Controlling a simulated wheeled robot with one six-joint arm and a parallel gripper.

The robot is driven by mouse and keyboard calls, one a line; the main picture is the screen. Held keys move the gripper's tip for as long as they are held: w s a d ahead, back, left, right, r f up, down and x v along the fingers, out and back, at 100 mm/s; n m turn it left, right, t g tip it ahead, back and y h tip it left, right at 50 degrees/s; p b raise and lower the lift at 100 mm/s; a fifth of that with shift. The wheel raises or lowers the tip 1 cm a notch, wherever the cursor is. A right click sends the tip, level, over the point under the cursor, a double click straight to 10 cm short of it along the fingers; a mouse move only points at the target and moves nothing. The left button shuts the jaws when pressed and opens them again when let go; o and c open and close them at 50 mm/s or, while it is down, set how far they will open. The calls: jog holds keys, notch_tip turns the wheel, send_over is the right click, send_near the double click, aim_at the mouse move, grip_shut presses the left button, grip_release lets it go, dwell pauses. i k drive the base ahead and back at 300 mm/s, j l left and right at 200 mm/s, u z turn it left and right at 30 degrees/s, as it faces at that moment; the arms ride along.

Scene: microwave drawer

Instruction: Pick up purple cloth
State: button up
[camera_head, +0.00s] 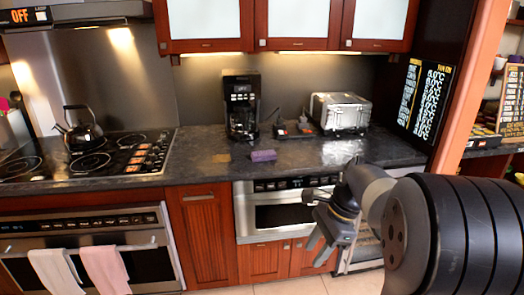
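A small purple cloth (263,155) lies folded or bunched on the dark countertop, near its front edge and in front of the coffee maker. My gripper (309,220) is in front of the counter, below and to the right of the cloth, before the microwave drawer. Its two fingers are spread apart, with nothing seen between them. The cloth is fully in view and apart from the gripper.
A black coffee maker (241,104) and a silver toaster (341,113) stand behind the cloth. A small brown item (221,158) lies left of it. A stovetop with a kettle (82,129) is further left. The microwave drawer (285,210) is shut below the counter.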

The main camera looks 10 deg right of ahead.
aim_at(270, 155)
jog(key=i+l, duration=0.1)
jog(key=i, duration=1.05)
jog(key=i+l, duration=0.1)
jog(key=i, duration=1.1)
